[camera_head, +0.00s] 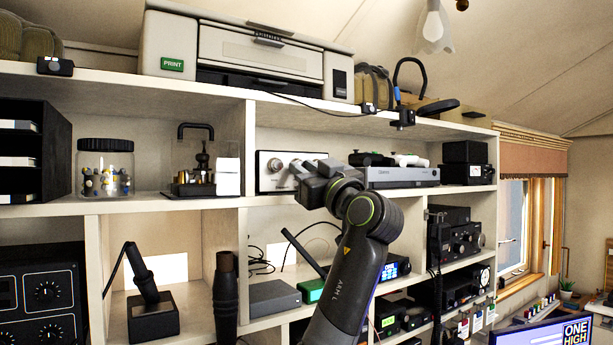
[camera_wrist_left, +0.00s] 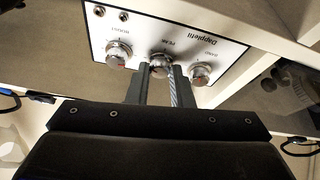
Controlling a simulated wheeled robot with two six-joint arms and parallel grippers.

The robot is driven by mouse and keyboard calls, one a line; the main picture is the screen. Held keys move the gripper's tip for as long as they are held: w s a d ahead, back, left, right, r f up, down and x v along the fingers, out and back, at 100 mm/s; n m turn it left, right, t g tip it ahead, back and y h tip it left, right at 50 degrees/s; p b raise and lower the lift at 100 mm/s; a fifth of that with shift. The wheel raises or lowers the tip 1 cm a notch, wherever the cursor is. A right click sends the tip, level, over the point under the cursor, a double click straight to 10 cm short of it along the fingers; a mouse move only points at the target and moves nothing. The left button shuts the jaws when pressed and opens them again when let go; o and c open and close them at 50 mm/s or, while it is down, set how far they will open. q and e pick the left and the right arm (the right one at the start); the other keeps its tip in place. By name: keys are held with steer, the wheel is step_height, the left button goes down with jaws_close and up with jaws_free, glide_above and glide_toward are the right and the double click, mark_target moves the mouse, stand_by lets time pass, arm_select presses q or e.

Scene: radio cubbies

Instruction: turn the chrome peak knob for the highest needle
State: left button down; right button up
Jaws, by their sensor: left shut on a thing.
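The chrome peak knob (camera_wrist_left: 160,64) is the middle of three knobs on a white panel (camera_wrist_left: 205,48), which looks upside down in the wrist view. My left gripper (camera_wrist_left: 159,75) has its two fingers on either side of this knob and is shut on it. The other two chrome knobs (camera_wrist_left: 119,52) (camera_wrist_left: 200,74) stand clear of the fingers. In the head view the panel (camera_head: 264,180) sits on the middle shelf, and my left gripper (camera_head: 303,168) hides most of its right part. I make out no meter needle. My right gripper is not in view.
A grey device (camera_head: 400,176) stands just right of my left gripper. A black stand with a white block (camera_head: 228,178) and a clear jar (camera_head: 105,168) are to the left. Shelf boards run above and below the panel. A printer (camera_head: 245,55) sits on top.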

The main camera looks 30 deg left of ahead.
arm_select(q)
steer(key=c, duration=1.3)
jaws_free()
steer(key=shift+d, duration=0.1)
steer(key=b+v, duration=0.9)
steer(key=v, duration=0.8)
steer(key=shift+b, duration=0.35)
steer(key=shift+s+d, duration=0.1)
steer(key=shift+s, duration=0.05)
